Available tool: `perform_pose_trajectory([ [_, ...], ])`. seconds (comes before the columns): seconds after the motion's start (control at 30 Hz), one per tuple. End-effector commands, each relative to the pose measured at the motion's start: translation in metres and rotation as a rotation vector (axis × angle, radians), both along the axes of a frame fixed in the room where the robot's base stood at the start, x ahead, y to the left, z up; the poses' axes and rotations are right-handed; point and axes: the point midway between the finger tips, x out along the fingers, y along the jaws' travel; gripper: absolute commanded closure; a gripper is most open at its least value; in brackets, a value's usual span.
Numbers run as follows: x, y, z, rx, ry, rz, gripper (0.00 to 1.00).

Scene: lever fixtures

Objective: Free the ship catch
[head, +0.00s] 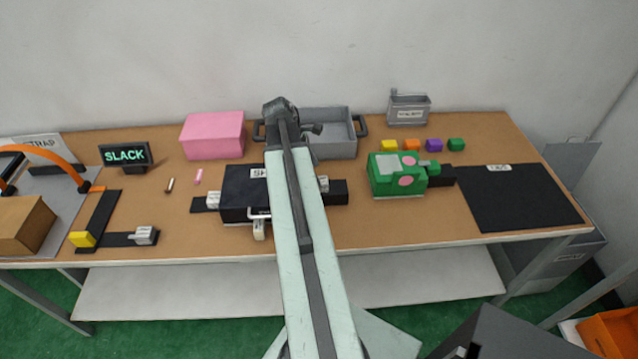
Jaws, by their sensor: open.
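A black box (238,186) sits at the middle of the table. A white label on its top is partly hidden by my arm, so I cannot read it in full. A white handle (260,213) and a pale tag (259,231) are on its front side. Pale blocks stand on dark strips at its left (213,200) and right (323,184). I cannot tell which part is the ship catch. My gripper (312,128) is open, small and dark at the far end of my arm, beyond the box. Its fingers are hard to make out. It appears empty.
A pink box (213,135) and grey tray (342,138) stand behind. A green device (395,175), colored cubes (411,144) and black mat (520,196) are right. A SLACK sign (125,156), yellow-ended lever (84,239) and cardboard box (22,225) are left.

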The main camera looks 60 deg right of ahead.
Motion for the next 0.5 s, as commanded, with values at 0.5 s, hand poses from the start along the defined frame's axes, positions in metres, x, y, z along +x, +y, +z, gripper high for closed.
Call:
perform_pose_trajectory([
  [0.5,-0.014,-0.01,-0.041,0.0,0.0,-0.001,0.31],
])
